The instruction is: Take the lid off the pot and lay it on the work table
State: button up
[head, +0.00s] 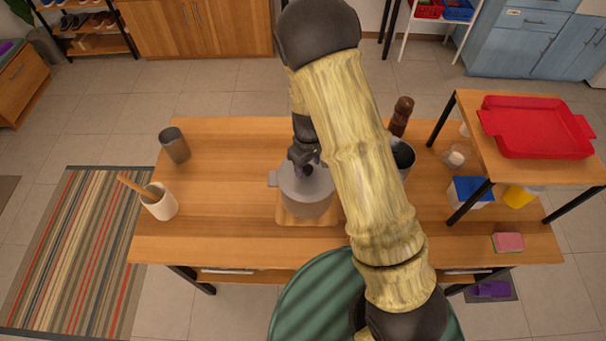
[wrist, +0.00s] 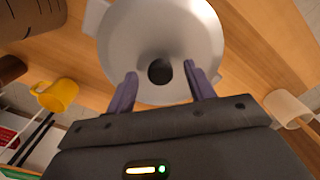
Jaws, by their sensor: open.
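The grey pot (head: 305,202) stands on a wooden board on the work table (head: 230,190), left of my arm in the head view. Its round grey lid (wrist: 150,28) with a dark knob (wrist: 160,71) is on it and fills the top middle of the wrist view. My gripper (head: 305,165) is over the lid in the head view. In the wrist view my gripper (wrist: 160,80) is open, with one finger on each side of the knob and a gap on both sides. My arm hides part of the pot's right side in the head view.
A white crock (head: 160,203) with a wooden utensil and a dark cup (head: 174,146) stand at the left. A pepper mill (head: 402,115), a dark-mouthed container (head: 402,156) and a raised shelf with a red tray (head: 535,127) are at the right. Bare tabletop lies left of the pot.

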aim_at(308, 166)
jog(key=shift+d, duration=0.2)
jog(key=shift+s+a, duration=0.1)
jog(key=shift+a, duration=0.1)
jog(key=c, duration=0.5)
jog(key=shift+a, duration=0.1)
grip_shut()
jog(key=shift+w+r, duration=0.3)
jog(key=shift+r, duration=0.05)
notch_tip(308, 166, up, 9)
jog(key=b, duration=0.1)
jog(key=shift+s+r+b, duration=0.2)
jog(key=shift+s+b, duration=0.05)
jog(key=shift+b, duration=0.15)
jog(key=shift+w, duration=0.25)
